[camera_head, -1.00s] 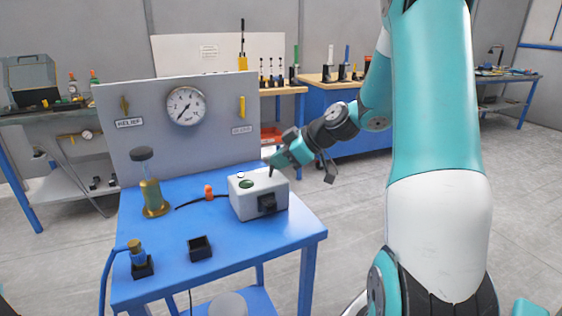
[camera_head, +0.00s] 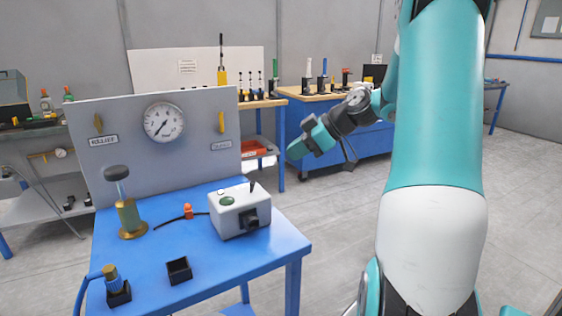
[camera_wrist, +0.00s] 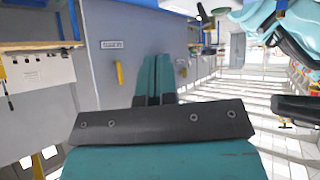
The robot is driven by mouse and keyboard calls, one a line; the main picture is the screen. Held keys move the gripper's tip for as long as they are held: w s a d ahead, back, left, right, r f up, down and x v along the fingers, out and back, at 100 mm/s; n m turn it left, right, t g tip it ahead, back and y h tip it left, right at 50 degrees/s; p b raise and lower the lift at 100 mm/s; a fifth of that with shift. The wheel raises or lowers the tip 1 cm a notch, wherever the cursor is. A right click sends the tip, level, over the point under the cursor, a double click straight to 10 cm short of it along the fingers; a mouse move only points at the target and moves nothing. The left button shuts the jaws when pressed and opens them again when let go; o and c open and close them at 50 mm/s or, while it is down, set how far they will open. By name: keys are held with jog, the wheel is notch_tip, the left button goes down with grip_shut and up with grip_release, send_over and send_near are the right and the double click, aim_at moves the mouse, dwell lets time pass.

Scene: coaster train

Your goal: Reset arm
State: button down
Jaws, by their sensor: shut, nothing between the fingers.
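My gripper (camera_wrist: 154,80) shows in the wrist view with its two teal fingers side by side and shut, with nothing between them. In the head view my gripper (camera_head: 297,150) is in the air to the right of the blue table (camera_head: 205,275), above and beyond the grey box (camera_head: 231,206) and apart from it.
A grey panel with a gauge (camera_head: 164,122) stands at the table's back. A brass valve (camera_head: 129,217), an orange-capped part (camera_head: 188,211) and a black tray (camera_head: 179,270) are on the table. A blue workbench (camera_head: 345,133) stands behind. Floor at right is clear.

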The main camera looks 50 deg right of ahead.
jog(key=shift+s+d+r, duration=0.25)
jog(key=shift+s+r, duration=0.15)
jog(key=shift+s, duration=0.05)
dwell(0.3)
jog(key=s+a+r+g+y+p, duration=0.1)
jog(key=a+g, duration=0.2)
jog(key=a, duration=0.9)
jog(key=a+r+g+p, duration=0.2)
jog(key=a, duration=1)
jog(key=s+a+g+h+p, duration=0.2)
jog(key=s+a+g, duration=0.1)
jog(key=s+a, duration=0.9)
jog(key=s, duration=0.4)
jog(key=shift+a+m+g, duration=0.2)
jog(key=shift+m+g, duration=0.1)
jog(key=shift+g, duration=0.1)
jog(key=shift+r, duration=0.1)
